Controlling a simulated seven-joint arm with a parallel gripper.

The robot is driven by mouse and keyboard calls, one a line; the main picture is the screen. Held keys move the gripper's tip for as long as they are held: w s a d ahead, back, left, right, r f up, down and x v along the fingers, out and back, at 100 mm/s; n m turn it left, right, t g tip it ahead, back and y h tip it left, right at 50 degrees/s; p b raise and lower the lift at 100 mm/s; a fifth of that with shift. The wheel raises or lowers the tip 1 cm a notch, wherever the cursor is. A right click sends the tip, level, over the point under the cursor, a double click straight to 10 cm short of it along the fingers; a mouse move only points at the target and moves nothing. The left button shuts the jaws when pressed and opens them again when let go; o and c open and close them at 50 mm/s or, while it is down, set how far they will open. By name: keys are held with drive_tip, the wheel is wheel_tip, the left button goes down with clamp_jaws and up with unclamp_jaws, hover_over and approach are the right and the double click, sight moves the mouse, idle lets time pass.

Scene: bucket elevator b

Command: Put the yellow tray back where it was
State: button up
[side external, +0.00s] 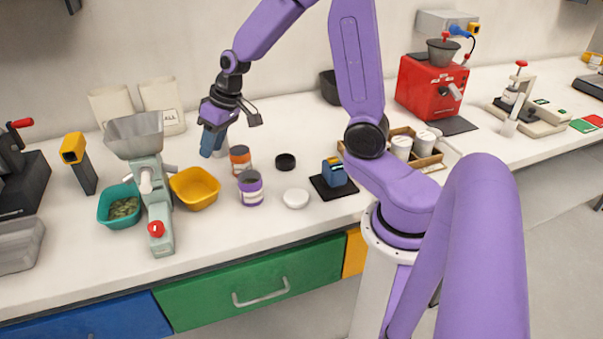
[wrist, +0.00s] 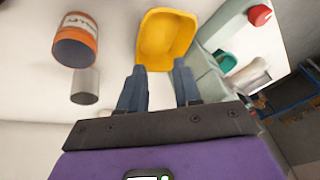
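The yellow tray (side external: 195,189) sits on the white counter, right of the pale green grinder (side external: 152,180). It looks empty. In the wrist view the yellow tray (wrist: 166,38) lies just beyond my fingertips. My gripper (side external: 213,148) is over the counter behind the tray, apart from it. In the wrist view my gripper's (wrist: 159,70) two blue-grey fingers are spread with nothing between them. A teal tray (side external: 119,208) with green contents stands left of the grinder.
An orange-labelled jar (side external: 240,160) and a small grey cylinder (wrist: 85,87) stand close to my gripper. A purple-labelled jar (side external: 251,189) stands right of the yellow tray. A black lid (side external: 285,161) and a white lid (side external: 295,199) lie farther right. The counter's front strip is clear.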

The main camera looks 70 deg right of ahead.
drive_tip(key=s+a+r+n+g, duration=0.25)
drive_tip(key=s+a+n, duration=0.5)
drive_tip(key=s, duration=0.65)
drive_tip(key=s+n+g+h, duration=0.1)
drive_tip(key=s+n, duration=0.3)
drive_tip(key=s, duration=1)
drive_tip(key=shift+d+r+n+h, duration=0.15)
drive_tip(key=shift+d+n+h, duration=0.15)
drive_tip(key=shift+n+h, duration=0.1)
drive_tip(key=shift+s, duration=0.1)
